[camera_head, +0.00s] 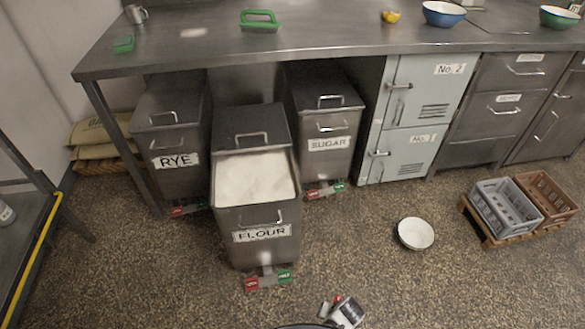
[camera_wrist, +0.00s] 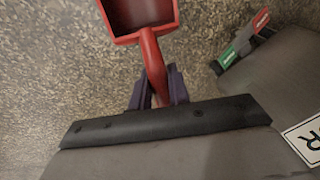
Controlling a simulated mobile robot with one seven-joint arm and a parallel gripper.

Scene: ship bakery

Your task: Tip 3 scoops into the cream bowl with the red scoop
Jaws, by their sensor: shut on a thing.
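The cream bowl (camera_head: 415,233) stands upright on the speckled floor, right of the open flour bin, and looks empty. In the wrist view my gripper (camera_wrist: 157,88), with purple fingers, is shut on the handle of the red scoop (camera_wrist: 152,55). The scoop's pan points to the top of that view; its visible inside looks dark red, with no flour showing. The pan is partly cut off by the frame edge. In the head view only a small part of my arm's end shows at the bottom edge, low in front of the flour bin (camera_head: 228,222).
White flour (camera_head: 255,180) fills the open bin. Closed rye (camera_head: 172,140) and sugar (camera_head: 325,120) bins stand behind it. Red and green pedals (camera_head: 268,280) stick out below the flour bin. Crates (camera_head: 505,207) stand at the right. The floor around the bowl is clear.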

